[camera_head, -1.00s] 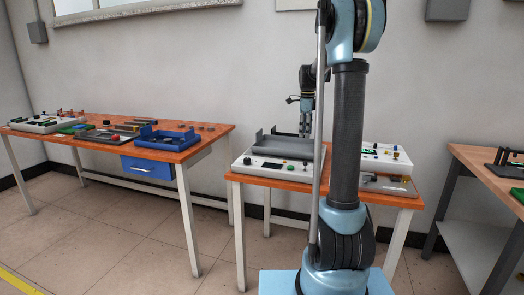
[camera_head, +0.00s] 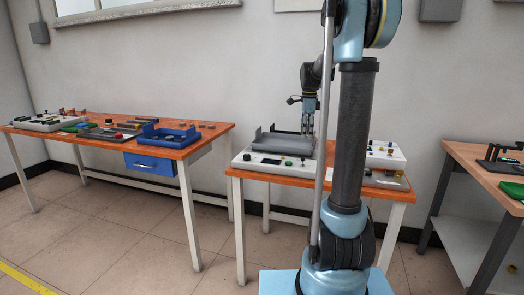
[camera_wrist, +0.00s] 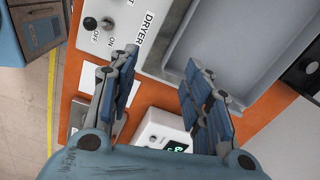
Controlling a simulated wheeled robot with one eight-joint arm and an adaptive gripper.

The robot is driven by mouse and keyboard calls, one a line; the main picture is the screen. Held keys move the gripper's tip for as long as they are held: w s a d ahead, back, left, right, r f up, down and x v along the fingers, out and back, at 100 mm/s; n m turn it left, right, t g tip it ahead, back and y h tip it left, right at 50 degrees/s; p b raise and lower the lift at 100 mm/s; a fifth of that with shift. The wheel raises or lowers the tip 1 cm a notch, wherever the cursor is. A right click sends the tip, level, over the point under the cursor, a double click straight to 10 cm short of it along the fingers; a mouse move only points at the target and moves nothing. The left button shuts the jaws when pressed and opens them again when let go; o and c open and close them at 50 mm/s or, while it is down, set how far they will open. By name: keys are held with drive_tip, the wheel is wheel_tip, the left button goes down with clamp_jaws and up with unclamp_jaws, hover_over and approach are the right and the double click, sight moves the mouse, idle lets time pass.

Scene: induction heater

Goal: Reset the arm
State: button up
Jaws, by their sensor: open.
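My gripper (camera_head: 308,128) hangs pointing down over the middle table, by the dryer's grey tray, in the head view. In the wrist view my gripper (camera_wrist: 160,88) has its two blue-padded fingers spread apart with nothing between them. The white dryer (camera_wrist: 150,30), with its printed label and ON/OFF switch, lies beyond the fingers. Its grey tray (camera_wrist: 215,50) is at upper right. In the head view the dryer (camera_head: 270,167) has a dark display and knobs on its front. My arm hides part of the table.
A white device (camera_wrist: 160,132) with a green display sits near the fingers; a white box (camera_head: 386,152) stands right of my arm. The left table (camera_head: 205,140) holds a blue tray (camera_head: 168,138) and several parts. Another table (camera_head: 480,165) is at right. Floor is clear between the tables.

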drive_tip(key=s+f+n+t, duration=0.1)
drive_tip(key=s+f+n, duration=0.2)
drive_tip(key=s+n, duration=1.2)
drive_tip(key=s+f+n, duration=0.1)
drive_tip(key=s+f, duration=0.3)
drive_tip(key=s, duration=0.3)
drive_tip(key=s+f+n, duration=0.2)
drive_tip(key=s+f, duration=0.3)
drive_tip(key=s, duration=0.3)
drive_tip(key=s+f+n+t, duration=0.1)
drive_tip(key=s+f, duration=0.3)
drive_tip(key=s, duration=0.4)
drive_tip(key=shift+s+a+f, duration=0.15)
drive_tip(key=shift+a+f, duration=0.1)
drive_tip(key=shift+a, duration=0.2)
